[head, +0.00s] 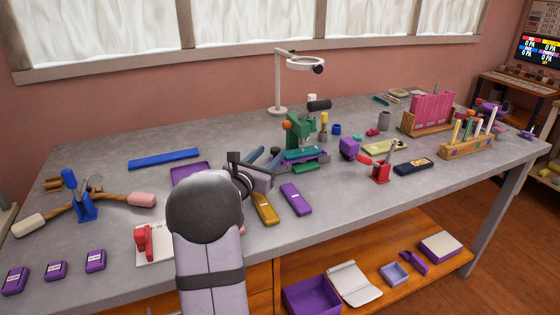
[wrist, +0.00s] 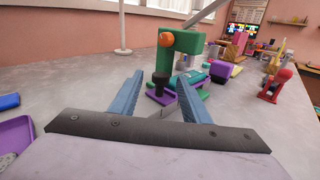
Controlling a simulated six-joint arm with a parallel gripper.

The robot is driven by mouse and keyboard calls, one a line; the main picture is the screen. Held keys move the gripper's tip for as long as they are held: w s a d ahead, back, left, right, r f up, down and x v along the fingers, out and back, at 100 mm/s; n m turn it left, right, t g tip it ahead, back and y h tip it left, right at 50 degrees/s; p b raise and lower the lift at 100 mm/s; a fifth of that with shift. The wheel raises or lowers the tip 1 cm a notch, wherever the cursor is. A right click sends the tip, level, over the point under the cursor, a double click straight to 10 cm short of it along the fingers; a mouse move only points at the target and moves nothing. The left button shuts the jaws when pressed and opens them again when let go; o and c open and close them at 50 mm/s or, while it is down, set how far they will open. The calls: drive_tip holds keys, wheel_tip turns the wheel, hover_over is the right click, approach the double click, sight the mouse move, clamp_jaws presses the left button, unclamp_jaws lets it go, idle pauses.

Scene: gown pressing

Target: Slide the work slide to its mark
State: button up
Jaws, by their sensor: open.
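A green press (head: 300,130) with an orange knob stands mid-bench; it fills the centre of the wrist view (wrist: 183,48). At its foot is a low teal and purple assembly (head: 303,154), which looks like the work slide on its base. My gripper (head: 263,158) has blue fingers, also in the wrist view (wrist: 158,85). It is open and empty, pointing at the press from its left. I cannot tell whether the fingers reach the post. No mark is discernible.
Yellow (head: 265,208) and purple (head: 296,198) blocks lie in front of the press. A purple tray (head: 190,172) is left of my gripper. A red stand (head: 381,171) and purple-green item (head: 349,149) are to the right. A white ring lamp (head: 280,85) stands behind.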

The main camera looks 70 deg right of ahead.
drive_tip(key=shift+s+d+f+n, duration=0.1)
drive_tip(key=shift+s+d+n, duration=0.05)
drive_tip(key=shift+d+n, duration=0.45)
drive_tip(key=shift+d, duration=0.2)
drive_tip(key=shift+d+p, duration=0.75)
drive_tip(key=shift+d, duration=2.75)
clamp_jaws()
